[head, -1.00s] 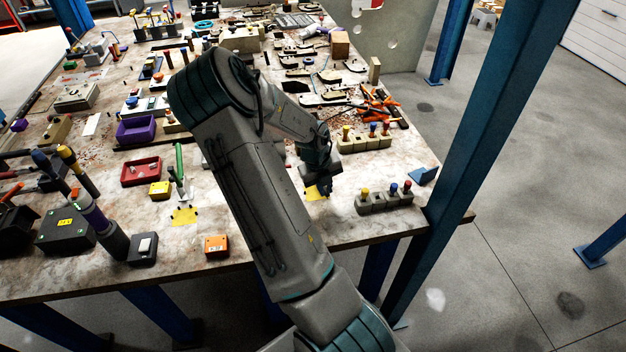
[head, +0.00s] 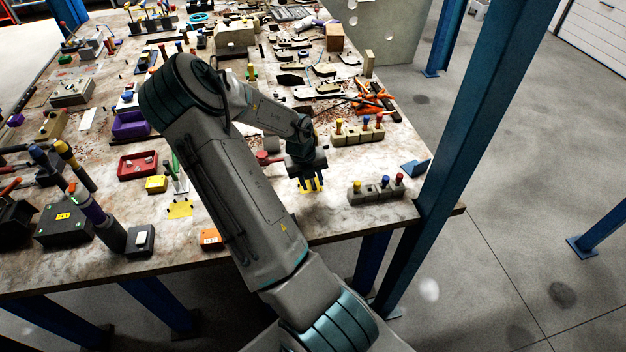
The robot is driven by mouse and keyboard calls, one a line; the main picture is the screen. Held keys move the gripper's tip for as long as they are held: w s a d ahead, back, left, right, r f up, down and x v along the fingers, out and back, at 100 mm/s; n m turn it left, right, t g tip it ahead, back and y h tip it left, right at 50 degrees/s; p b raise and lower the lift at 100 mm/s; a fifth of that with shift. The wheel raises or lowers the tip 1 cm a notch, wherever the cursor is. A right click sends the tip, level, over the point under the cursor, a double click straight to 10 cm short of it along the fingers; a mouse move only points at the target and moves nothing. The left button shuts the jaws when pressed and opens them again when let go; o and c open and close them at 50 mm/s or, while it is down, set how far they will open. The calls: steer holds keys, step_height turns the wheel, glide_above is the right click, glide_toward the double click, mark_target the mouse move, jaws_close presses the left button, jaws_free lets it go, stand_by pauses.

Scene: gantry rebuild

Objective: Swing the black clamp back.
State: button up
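My gripper (head: 309,178) points down over a yellow patch (head: 312,188) near the front right of the table in the head view. Dark narrow shapes cross the patch below the gripper. I cannot tell which are fingertips and which may be part of a clamp. The black clamp is not clearly made out; it may be hidden behind my gripper and wrist. Whether the gripper is open or shut does not show. A clamp with a green handle (head: 175,164) stands by another yellow patch (head: 180,209), left of my arm.
A grey block with coloured knobs (head: 361,195) stands right of my gripper, and a beige one (head: 347,136) behind it. A red-handled item (head: 266,158) is close at left. Orange-handled tools (head: 372,99) lie farther back. A blue post (head: 446,168) rises at the table's right edge.

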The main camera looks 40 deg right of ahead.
step_height(320, 180, up, 14)
steer(key=w+a+b, duration=0.1)
steer(key=a, duration=0.1)
steer(key=shift+w+a+f, duration=0.15)
steer(key=shift+a+f, duration=0.05)
stand_by(0.3)
stand_by(0.4)
